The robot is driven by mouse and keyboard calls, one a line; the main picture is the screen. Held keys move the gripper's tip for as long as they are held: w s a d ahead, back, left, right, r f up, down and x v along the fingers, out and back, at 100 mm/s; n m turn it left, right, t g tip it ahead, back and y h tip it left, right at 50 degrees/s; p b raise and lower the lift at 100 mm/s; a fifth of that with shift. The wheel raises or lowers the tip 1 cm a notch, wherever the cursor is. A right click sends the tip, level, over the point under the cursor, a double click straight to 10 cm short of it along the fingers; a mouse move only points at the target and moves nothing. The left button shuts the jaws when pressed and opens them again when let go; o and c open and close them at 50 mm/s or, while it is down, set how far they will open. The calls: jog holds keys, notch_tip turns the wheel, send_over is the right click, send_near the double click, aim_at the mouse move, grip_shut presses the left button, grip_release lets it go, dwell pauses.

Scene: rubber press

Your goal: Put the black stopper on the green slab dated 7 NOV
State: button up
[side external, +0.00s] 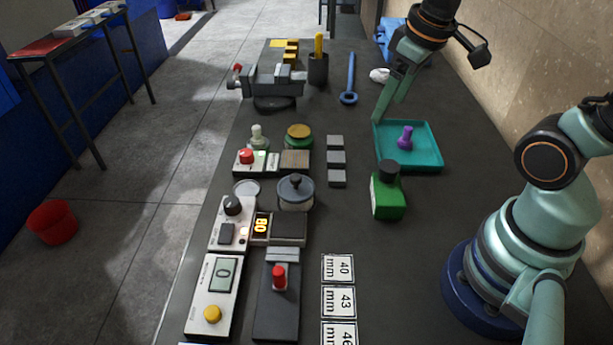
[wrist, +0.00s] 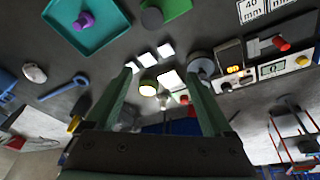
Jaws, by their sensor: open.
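A black stopper (side external: 389,168) sits upright on top of the green slab (side external: 389,200) right of the table's middle. Both also show at the top of the wrist view, the black stopper (wrist: 152,17) over a corner of the green slab (wrist: 178,9). No date can be read on the slab. My gripper (side external: 389,110) is above the far side of the teal tray, behind the slab and apart from the stopper. Its fingers are spread and empty in the wrist view (wrist: 161,74).
The teal tray (side external: 425,159) holds a purple stopper (side external: 405,138). Three grey blocks (side external: 336,158) stand left of the slab. A lidded pot (side external: 296,191), a vise (side external: 273,84) and a blue wrench (side external: 350,80) are nearby. The table right of the slab is clear.

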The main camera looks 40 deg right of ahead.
jog(key=shift+s+a+r+m+t, duration=0.1)
jog(key=shift+a+r+m+t, duration=0.3)
jog(key=shift+a+r+t, duration=0.3)
jog(key=shift+s+a+r+m+t, duration=0.1)
jog(key=shift+a+r+m+t, duration=0.35)
jog(key=shift+r, duration=0.45)
